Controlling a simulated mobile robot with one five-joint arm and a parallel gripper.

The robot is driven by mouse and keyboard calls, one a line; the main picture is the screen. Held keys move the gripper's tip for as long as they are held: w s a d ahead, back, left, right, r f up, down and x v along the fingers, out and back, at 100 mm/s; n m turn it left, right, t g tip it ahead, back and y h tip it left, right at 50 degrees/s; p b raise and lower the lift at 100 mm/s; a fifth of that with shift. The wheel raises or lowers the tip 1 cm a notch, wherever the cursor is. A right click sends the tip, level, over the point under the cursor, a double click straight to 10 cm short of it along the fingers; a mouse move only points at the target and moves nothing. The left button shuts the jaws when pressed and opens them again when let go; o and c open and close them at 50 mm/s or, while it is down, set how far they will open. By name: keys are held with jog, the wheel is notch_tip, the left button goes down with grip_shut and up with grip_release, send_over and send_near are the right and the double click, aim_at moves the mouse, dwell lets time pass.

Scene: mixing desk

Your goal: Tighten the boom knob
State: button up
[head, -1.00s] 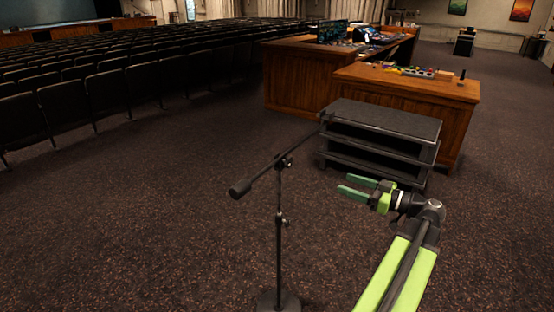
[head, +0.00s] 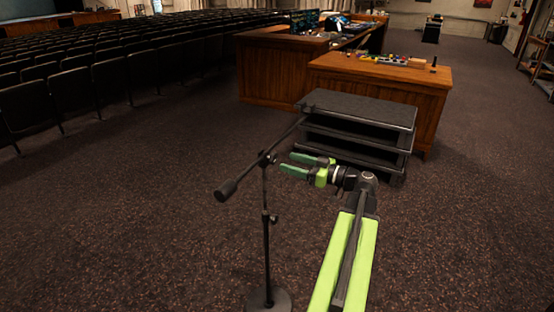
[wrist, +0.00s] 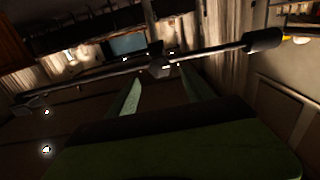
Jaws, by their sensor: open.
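A black microphone stand (head: 266,240) stands upright on a round base (head: 268,299) in the head view. Its boom (head: 285,137) slopes up to the right from a thick counterweight (head: 226,190). The boom knob sits at the dark clutch (head: 267,158) where boom and pole meet; its own shape is too small to make out. My gripper (head: 291,163) is open and empty, its green fingers pointing left, just right of the clutch. In the wrist view, the clutch (wrist: 158,62) lies ahead, between the lines of the spread fingers of my gripper (wrist: 160,86). No contact is visible.
A black shelved rack (head: 360,110) stands behind my gripper, with a wooden desk (head: 385,80) beyond it. Rows of dark seats (head: 110,80) fill the left. The carpet (head: 140,220) around the stand is clear.

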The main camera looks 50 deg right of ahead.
aim_at(276, 158)
jog(key=x, duration=0.5)
jog(key=shift+w+a, duration=0.1)
jog(key=shift+w, duration=0.3)
jog(key=shift+c, duration=0.3)
grip_shut()
